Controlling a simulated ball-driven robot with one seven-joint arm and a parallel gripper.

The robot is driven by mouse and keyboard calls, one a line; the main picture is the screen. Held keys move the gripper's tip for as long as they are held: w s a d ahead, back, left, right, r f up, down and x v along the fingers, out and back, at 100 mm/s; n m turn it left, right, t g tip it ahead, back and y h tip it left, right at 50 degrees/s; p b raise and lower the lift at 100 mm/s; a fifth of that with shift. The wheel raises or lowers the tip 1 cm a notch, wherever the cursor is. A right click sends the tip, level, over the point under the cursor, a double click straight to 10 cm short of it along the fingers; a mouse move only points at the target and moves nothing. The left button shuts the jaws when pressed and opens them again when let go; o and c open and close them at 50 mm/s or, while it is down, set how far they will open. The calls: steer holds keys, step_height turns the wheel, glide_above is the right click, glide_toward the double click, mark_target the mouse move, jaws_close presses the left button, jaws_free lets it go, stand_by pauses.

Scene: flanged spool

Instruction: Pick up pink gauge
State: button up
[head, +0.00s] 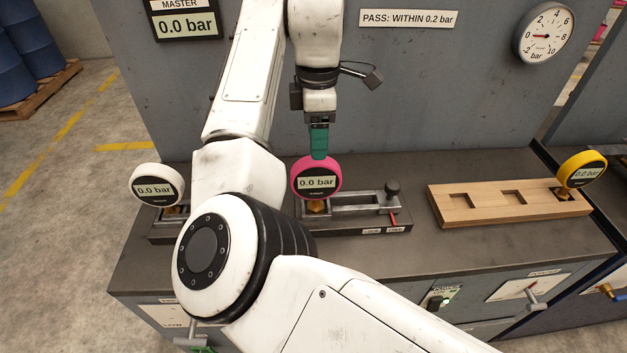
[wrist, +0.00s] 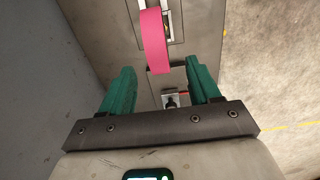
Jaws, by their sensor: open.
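The pink gauge (head: 317,178) stands upright on a brass fitting in the middle fixture on the bench, its display reading 0.0 bar. My gripper (head: 319,150) is above or behind the gauge in the head view, its green fingers pointing down. In the wrist view, the pink gauge (wrist: 154,40) shows edge-on as a pink band, beyond and between the two green fingers of my gripper (wrist: 161,88). The fingers are apart with nothing seen between their pads. From the head view I cannot tell whether they touch the gauge.
A white gauge (head: 157,185) sits in a fixture at the left. A yellow gauge (head: 582,169) stands at the right end of a wooden rack (head: 510,205) with empty slots. A grey panel (head: 420,85) rises behind the bench. The middle fixture (head: 365,205) has a dark-knobbed clamp.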

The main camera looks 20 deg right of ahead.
mark_target(316, 162)
steer(key=shift+w+f+p, duration=0.15)
steer(key=shift+f+p, duration=0.15)
steer(key=shift+f, duration=1.6)
steer(key=shift+w+f+p, duration=0.1)
steer(key=shift+f+p, duration=0.2)
steer(key=shift+f, duration=1.6)
jaws_close()
